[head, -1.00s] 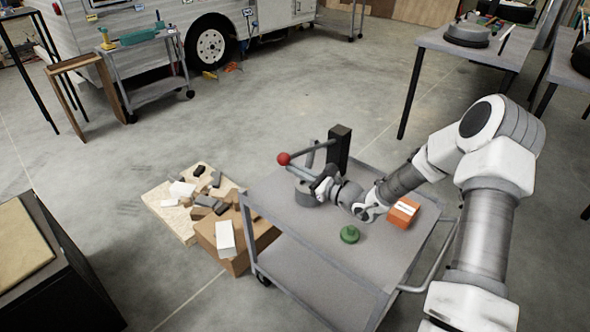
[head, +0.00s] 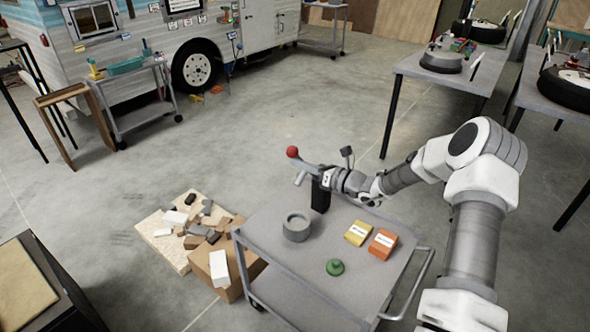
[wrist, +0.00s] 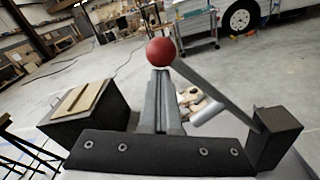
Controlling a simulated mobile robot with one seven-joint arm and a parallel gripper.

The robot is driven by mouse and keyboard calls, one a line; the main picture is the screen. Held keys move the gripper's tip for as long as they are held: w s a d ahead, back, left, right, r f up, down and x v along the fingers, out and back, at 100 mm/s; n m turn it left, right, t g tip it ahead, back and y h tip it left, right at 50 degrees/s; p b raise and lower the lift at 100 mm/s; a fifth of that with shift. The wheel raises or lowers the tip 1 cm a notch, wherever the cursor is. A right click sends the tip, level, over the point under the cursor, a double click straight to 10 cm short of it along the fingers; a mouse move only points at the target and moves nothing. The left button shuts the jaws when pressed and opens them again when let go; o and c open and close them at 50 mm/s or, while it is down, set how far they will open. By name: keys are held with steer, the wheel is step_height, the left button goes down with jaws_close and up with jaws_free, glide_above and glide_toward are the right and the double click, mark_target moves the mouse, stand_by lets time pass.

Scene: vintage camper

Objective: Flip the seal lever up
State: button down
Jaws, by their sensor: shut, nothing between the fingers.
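The seal lever has a red ball knob (head: 292,152) on a grey arm, hinged at a black upright post (head: 320,196) on the grey cart. The lever arm is raised and slopes up from the post, with a short grey rod (head: 300,178) hanging from it. In the wrist view, the red knob (wrist: 161,51) is just beyond my shut fingertips (wrist: 160,76), and the black post (wrist: 275,135) is at right. My gripper (head: 318,174) is shut and empty, close to the lever arm. Whether it touches the lever is unclear.
On the cart (head: 300,262) are a round grey pot (head: 297,227), a yellow box (head: 358,233), an orange box (head: 383,244) and a green knobbed piece (head: 335,267). A cardboard box (head: 203,268) and scraps sit on the floor at left.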

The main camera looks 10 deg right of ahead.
steer(key=shift+w+d+r, duration=0.3)
steer(key=shift+w+r, duration=0.1)
steer(key=shift+r, duration=0.05)
steer(key=shift+r, duration=0.15)
steer(key=shift+d, duration=0.1)
steer(key=s+d+f+b, duration=0.1)
steer(key=s+d+f, duration=0.2)
steer(key=s+d, duration=0.3)
steer(key=s, duration=0.3)
steer(key=shift+d+f, duration=0.35)
steer(key=shift+s, duration=0.1)
